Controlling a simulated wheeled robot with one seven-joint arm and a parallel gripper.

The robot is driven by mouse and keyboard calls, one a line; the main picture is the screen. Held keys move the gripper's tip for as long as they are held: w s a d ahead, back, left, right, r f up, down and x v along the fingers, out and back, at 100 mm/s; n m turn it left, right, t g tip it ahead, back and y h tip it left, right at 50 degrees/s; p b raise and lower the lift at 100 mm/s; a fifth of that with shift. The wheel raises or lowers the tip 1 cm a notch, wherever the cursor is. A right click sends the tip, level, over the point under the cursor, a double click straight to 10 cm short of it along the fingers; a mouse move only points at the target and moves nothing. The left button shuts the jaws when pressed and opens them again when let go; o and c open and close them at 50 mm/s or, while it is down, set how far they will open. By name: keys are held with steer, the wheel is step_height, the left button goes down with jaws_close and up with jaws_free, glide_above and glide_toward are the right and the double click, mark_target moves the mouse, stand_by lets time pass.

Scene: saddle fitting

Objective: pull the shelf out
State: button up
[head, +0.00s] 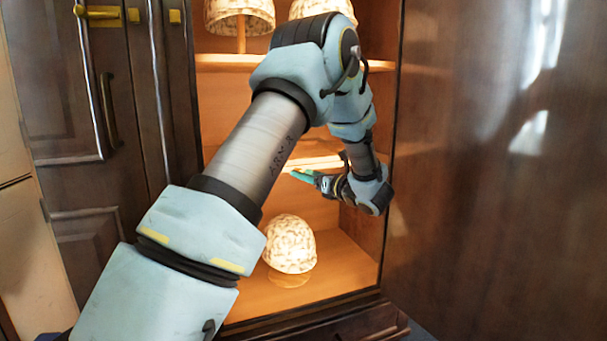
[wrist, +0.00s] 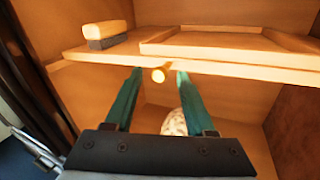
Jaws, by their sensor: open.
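The wooden shelf shows in the wrist view (wrist: 215,70) as a light board with a raised-rim panel on its right part. In the head view its lit front edge (head: 318,161) shows behind my arm. A round pale knob (wrist: 160,74) sits just below the shelf's front edge. My gripper (wrist: 158,76) is open, with one teal finger on each side of the knob. I cannot tell whether the fingers touch it. In the head view my gripper (head: 303,176) is inside the cabinet opening, just below the shelf edge; the knob cannot be made out there.
A cream block with a dark base (wrist: 108,33) lies on the shelf's left part. A patterned, glowing lamp (head: 290,244) stands on the compartment floor below. An upper shelf (head: 225,62) carries more lamps. Dark doors flank the opening, the right one (head: 490,180) close to my gripper.

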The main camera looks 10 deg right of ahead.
steer(key=shift+w+a, duration=0.35)
steer(key=shift+w, duration=0.1)
jaws_close()
stand_by(1.2)
